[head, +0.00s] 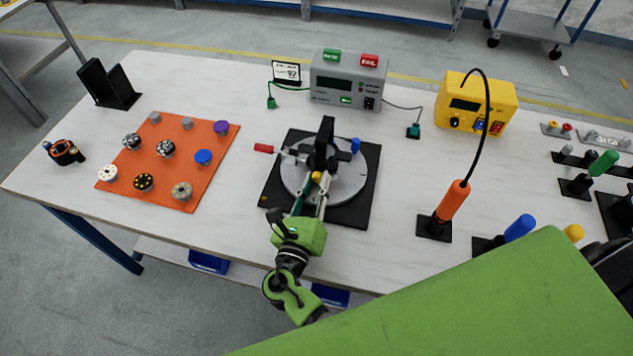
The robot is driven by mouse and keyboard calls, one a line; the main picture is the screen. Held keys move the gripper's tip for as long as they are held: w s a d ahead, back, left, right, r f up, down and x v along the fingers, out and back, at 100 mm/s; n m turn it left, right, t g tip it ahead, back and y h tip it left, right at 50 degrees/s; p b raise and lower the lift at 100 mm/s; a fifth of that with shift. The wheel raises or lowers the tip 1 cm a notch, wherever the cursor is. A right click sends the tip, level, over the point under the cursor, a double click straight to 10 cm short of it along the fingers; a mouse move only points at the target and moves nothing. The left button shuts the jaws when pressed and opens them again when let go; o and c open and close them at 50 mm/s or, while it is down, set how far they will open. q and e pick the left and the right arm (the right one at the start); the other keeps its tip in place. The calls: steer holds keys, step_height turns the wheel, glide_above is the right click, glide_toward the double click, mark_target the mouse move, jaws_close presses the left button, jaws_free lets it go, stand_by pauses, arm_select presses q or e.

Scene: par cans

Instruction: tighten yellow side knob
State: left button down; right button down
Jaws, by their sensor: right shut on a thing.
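The yellow side knob (317,176) sits on the near side of a black upright fixture (325,145). The fixture stands on a round grey plate (349,185) over a black square base (366,212). My right gripper (314,189) reaches in from the near side and is shut on the yellow knob, with its fingers partly covering it. A red-tipped handle (264,148) sticks out of the fixture to the left, and a blue knob (355,145) is on its right. My left gripper is not in view.
An orange mat (215,170) with several small round parts lies to the left. A grey box (347,80) and a yellow box (478,105) stand behind. An orange-handled tool (453,201) stands upright on the right. Bare table lies between mat and fixture.

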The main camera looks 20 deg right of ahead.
steer(key=shift+m, duration=0.3)
steer(key=m+b, duration=0.1)
steer(key=m, duration=0.2)
steer(key=shift+f, duration=0.1)
steer(key=shift+m+b, duration=0.75)
steer(key=shift+m, duration=0.85)
steer(key=c, duration=2)
jaws_free()
steer(key=shift+c, duration=0.2)
steer(key=v, duration=1.2)
